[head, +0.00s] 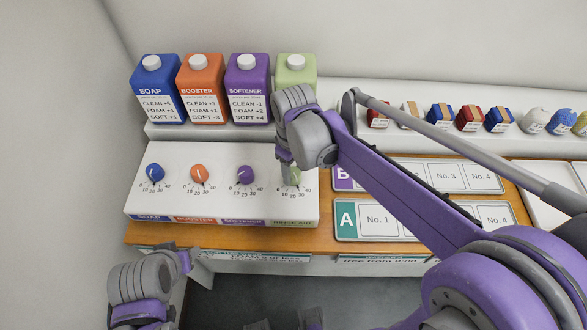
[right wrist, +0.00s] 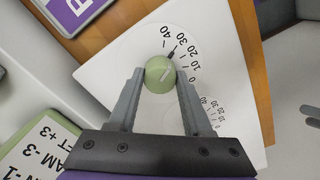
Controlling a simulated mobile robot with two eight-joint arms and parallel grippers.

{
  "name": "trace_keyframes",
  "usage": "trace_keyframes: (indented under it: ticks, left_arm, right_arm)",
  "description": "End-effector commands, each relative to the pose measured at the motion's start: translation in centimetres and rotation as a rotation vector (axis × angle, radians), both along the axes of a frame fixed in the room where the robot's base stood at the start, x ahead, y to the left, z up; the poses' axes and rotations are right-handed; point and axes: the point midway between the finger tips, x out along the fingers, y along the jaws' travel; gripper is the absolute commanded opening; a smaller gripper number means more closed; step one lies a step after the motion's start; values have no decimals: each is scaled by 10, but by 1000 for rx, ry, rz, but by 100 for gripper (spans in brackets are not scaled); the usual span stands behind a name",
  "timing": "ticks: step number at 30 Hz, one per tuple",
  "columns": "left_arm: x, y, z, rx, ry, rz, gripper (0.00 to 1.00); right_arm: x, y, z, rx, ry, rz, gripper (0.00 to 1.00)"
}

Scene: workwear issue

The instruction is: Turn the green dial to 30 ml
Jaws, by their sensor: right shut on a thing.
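The green dial (right wrist: 158,78) is the rightmost of the dials on the white dosing panel (head: 222,158). In the head view only a bit of it (head: 296,174) shows beside my right gripper (head: 289,177). In the right wrist view my right gripper (right wrist: 160,84) is shut on the dial, one finger on each side. A dark pointer (right wrist: 172,51) at the dial's edge points at about the 30 mark of its scale.
The soap (head: 155,79), booster (head: 200,79), softener (head: 247,79) and green (head: 297,68) bottles stand behind the panel. Blue (head: 155,172), orange (head: 200,174) and purple (head: 245,175) dials sit to the left. Tray A (head: 346,233) lies to the right.

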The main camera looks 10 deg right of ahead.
Motion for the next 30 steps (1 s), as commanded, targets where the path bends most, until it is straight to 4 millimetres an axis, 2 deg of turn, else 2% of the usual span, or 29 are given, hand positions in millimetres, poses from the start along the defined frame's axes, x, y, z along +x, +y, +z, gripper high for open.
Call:
trace_keyframes:
  ticks: [6,7,12,23,26,30]
  left_arm:
    - [0,0,0,0,0,0,50]
    - [0,0,0,0,0,0,50]
    - [0,0,0,0,0,0,50]
    - [0,0,1,0,-1,0,50]
    - [1,0,2,0,-2,0,50]
    - [2,0,5,0,-4,0,50]
  right_arm:
    - [0,0,0,0,0,-1,0]
    - [0,0,0,0,0,-1,51]
    - [0,0,0,0,0,-1,80]
    - [0,0,6,0,0,-2,80]
    - [0,0,19,0,0,-1,80]
    - [0,0,48,1,-1,-1,80]
